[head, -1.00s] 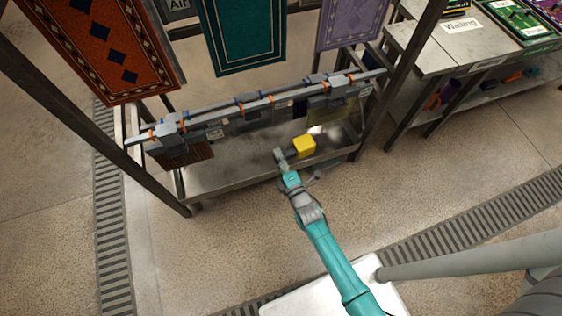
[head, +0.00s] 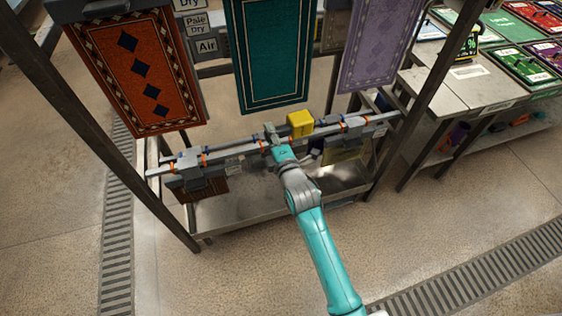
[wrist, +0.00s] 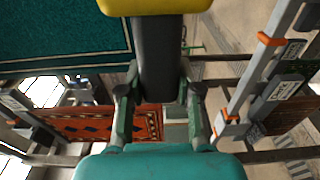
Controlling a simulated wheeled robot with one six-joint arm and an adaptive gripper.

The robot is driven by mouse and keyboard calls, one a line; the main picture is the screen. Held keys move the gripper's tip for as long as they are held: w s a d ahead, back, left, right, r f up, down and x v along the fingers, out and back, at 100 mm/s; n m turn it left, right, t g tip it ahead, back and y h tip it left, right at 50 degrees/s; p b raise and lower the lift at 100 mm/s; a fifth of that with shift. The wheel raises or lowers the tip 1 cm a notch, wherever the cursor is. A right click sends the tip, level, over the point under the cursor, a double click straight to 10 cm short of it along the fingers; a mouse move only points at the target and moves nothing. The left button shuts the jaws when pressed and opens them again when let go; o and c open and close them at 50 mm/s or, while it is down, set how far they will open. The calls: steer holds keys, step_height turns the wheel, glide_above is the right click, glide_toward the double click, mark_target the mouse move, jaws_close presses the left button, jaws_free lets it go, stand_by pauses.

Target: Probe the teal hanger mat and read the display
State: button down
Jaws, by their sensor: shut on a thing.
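The teal hanger mat (head: 270,55) hangs in the middle of the rack; its lower part with a pale border line fills the upper left of the wrist view (wrist: 55,35). My gripper (head: 272,136) is shut on a probe with a yellow head (head: 300,123) and a dark grey body (wrist: 160,62). The yellow head is just below and right of the mat's bottom edge in the head view; no contact shows. A dark display (head: 468,45) with a lit "%" stands at the upper right, partly hidden behind the rack post.
An orange patterned mat (head: 140,75) hangs at left and a purple mat (head: 378,45) at right. A grey rail (head: 220,152) with orange clips crosses behind my gripper, above a metal shelf (head: 240,208). A side table (head: 470,85) holds coloured boards at right.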

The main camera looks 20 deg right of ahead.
steer(key=s+a+r+n+y, duration=0.1)
steer(key=s+a+r, duration=0.1)
steer(key=r, duration=0.9)
steer(key=s+a+r+y, duration=0.1)
steer(key=s+a+r, duration=0.1)
steer(key=r, duration=0.9)
steer(key=s+a+r+n+y, duration=0.1)
steer(key=s+a+r, duration=0.15)
steer(key=r, duration=0.85)
steer(key=d+x, duration=0.2)
steer(key=x, duration=0.6)
steer(key=shift+w+f, duration=0.25)
steer(key=shift+w, duration=0.2)
steer(key=shift+d+x, duration=0.2)
steer(key=shift+x, duration=0.7)
steer(key=shift+d+x, duration=0.2)
steer(key=shift+x, duration=0.65)
steer(key=shift+w+f, duration=0.1)
